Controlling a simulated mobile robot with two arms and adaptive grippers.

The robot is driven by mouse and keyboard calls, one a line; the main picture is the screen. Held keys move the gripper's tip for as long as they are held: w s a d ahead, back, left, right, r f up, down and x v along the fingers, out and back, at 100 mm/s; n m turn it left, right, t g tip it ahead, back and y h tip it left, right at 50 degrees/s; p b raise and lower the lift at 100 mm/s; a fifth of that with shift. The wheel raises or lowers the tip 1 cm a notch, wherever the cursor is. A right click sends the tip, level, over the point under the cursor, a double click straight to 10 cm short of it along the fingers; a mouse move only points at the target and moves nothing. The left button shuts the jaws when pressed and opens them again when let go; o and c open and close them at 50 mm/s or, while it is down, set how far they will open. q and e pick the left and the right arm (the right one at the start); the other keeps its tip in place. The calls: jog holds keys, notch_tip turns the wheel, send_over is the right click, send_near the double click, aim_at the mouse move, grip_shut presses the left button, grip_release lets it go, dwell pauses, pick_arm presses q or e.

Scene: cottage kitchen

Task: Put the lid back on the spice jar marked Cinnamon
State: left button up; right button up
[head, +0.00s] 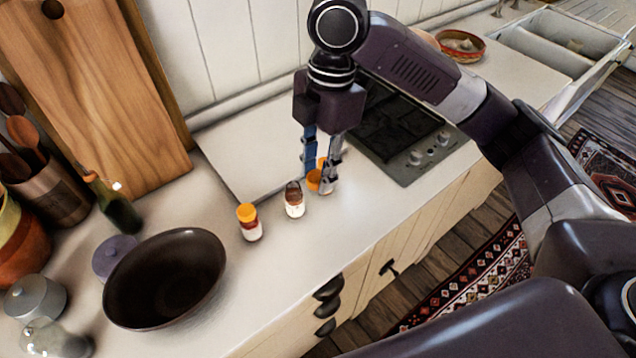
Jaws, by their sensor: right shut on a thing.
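An open spice jar (294,203) with a white label and brown contents stands upright on the counter, with no lid on it. A second spice jar (250,230) with red contents stands to its left, with an orange lid on top. The labels are too small to read, so I cannot tell which says Cinnamon. The fingers partly hide the lid. The lid is apart from the open jar. My left gripper is not in view.
A dark pan (165,280) and a green bottle (122,214) stand to the left. A black hob (392,128) lies behind and right of my right gripper. The counter's front edge runs close by; bare counter (300,255) lies in front of the jars.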

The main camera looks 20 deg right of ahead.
jog(key=shift+r, duration=0.15)
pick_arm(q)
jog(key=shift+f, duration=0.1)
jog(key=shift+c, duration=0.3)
pick_arm(e)
jog(key=shift+d, duration=0.1)
jog(key=m, duration=0.2)
jog(key=d+f+m+b, duration=0.1)
jog(key=m, duration=0.1)
jog(key=shift+s, duration=0.3)
pick_arm(q)
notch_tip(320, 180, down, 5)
jog(key=b, duration=0.3)
jog(key=shift+b, duration=0.4)
pick_arm(e)
jog(key=s+d+f+m+t+h, duration=0.1)
jog(key=s+d+f+m, duration=0.2)
jog(key=m, duration=1.5)
jog(key=shift+s+d+f+t, duration=0.2)
jog(key=shift+s+d+t, duration=0.15)
jog(key=shift+d, duration=0.35)
